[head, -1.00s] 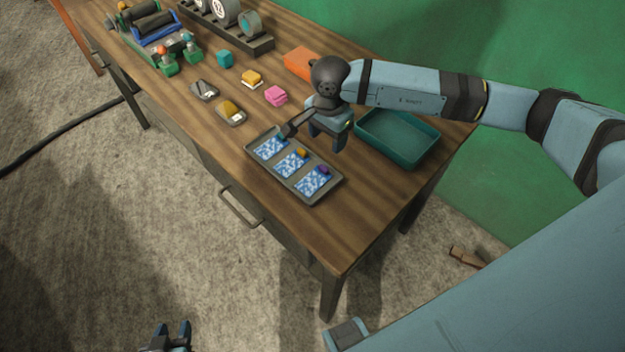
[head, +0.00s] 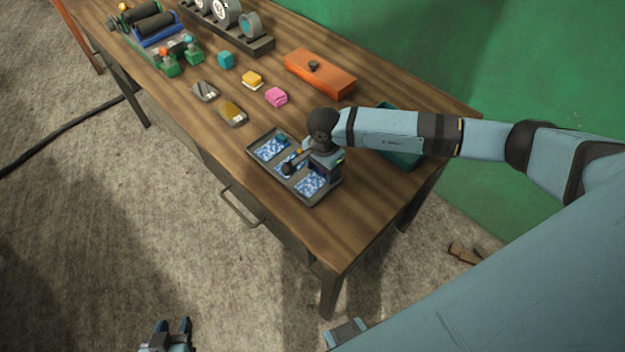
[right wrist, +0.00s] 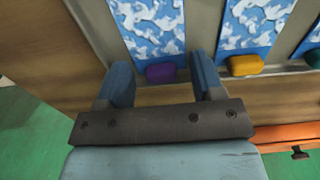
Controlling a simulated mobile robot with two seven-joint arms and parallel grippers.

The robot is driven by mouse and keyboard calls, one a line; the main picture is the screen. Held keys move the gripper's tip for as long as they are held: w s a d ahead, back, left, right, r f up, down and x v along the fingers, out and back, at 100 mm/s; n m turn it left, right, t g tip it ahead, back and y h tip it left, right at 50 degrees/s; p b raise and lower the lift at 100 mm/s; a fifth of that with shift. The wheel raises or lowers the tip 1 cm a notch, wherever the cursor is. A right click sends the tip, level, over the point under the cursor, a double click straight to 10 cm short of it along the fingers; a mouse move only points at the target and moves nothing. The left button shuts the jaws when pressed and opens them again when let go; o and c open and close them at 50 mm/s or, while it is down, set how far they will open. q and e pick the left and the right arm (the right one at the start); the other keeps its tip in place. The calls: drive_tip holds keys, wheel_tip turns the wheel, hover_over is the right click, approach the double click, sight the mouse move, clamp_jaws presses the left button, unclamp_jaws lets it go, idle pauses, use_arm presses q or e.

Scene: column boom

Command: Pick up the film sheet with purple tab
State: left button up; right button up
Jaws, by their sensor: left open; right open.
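The film sheet with purple tab shows in the right wrist view as a blue and white sheet (right wrist: 150,25) with a purple tab (right wrist: 160,72) at its near edge. In the head view this sheet (head: 311,187) lies at the near right end of a grey tray (head: 314,204); its tab is hidden behind my right gripper. My right gripper (right wrist: 160,82) is open, its two fingers on either side of the purple tab and apart from it. My left gripper (head: 172,328) is open and empty, low over the floor, away from the table.
The tray also holds a sheet with an orange tab (right wrist: 246,65) and one with a teal tab (head: 281,138). A teal bin (head: 402,160) stands partly behind my right arm. An orange box (head: 319,72), pink block (head: 276,97) and yellow block (head: 252,79) stand farther back.

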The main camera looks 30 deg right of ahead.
drive_tip(key=shift+c, duration=0.4)
drive_tip(key=c, duration=0.5)
drive_tip(key=shift+r, duration=0.1)
